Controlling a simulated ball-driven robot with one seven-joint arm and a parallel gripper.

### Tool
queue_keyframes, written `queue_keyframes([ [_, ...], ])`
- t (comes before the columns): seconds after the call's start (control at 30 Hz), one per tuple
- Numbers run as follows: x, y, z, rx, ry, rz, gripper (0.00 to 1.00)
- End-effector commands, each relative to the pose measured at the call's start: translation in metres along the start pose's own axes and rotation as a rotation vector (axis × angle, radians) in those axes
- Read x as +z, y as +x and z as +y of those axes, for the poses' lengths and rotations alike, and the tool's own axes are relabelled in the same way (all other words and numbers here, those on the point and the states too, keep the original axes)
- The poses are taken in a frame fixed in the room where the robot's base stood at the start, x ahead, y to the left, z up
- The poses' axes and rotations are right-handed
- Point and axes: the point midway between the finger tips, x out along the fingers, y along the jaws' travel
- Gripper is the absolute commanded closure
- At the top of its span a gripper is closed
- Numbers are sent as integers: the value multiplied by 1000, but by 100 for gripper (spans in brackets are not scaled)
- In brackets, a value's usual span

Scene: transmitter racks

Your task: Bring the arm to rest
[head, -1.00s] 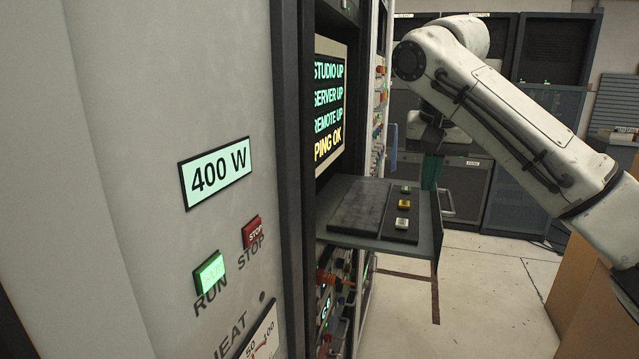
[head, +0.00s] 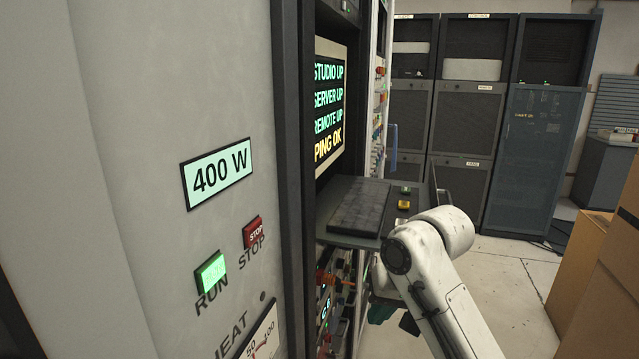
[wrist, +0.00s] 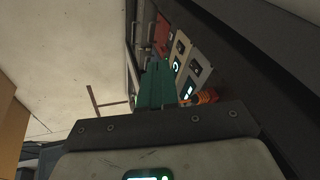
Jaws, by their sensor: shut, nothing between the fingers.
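My white arm (head: 440,285) reaches up from the bottom edge of the head view and bends at an elbow in front of the pull-out shelf's near corner. My gripper (wrist: 153,68) shows in the wrist view as teal fingers closed together with nothing between them. A bit of teal also shows low beside the rack in the head view, below the shelf and partly hidden by my arm. In the wrist view the fingers point along the rack's front, close to its panels.
The pull-out shelf (head: 345,238) juts from the rack, bearing a keyboard (head: 362,207) and lit buttons. An orange-red knob (wrist: 206,97) is close right of my fingers. Brown boxes (head: 578,262) stand at the right. The floor (head: 510,275) between is clear. Grey cabinets (head: 462,118) line the back.

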Motion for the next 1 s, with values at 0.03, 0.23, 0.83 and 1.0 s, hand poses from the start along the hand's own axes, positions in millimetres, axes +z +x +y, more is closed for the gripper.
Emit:
queue_keyframes([
  [0.03,18,18,3,-23,1,-7,100],
  [0.23,85,68,25,-61,10,-5,100],
  [0.83,355,118,153,147,76,-86,100],
  [1.0,420,98,187,252,65,-135,100],
])
